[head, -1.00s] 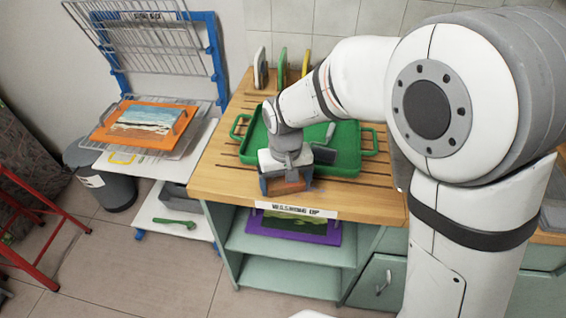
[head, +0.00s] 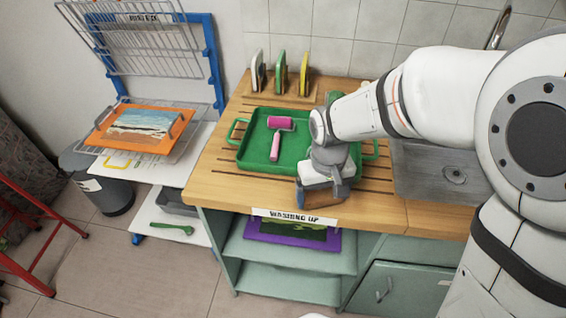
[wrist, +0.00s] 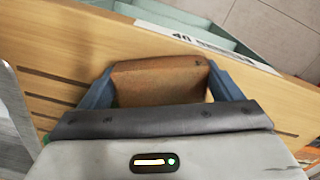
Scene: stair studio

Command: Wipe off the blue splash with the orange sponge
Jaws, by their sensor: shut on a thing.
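The orange-brown sponge (wrist: 160,81) is held between the two blue fingers of my gripper (wrist: 165,88) in the wrist view. In the head view my gripper (head: 322,200) is low over the front edge of the wooden worktop (head: 225,178), at the front right of the green tray. Whether the sponge touches the worktop is unclear. I see no blue splash in either view; my arm and gripper cover part of the worktop.
The green tray (head: 250,150) holds a pink roller (head: 276,137). White (head: 257,71), green (head: 280,73) and yellow (head: 303,74) pads stand in a rack behind. A sink (head: 440,172) lies to the right. The front-left worktop is clear.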

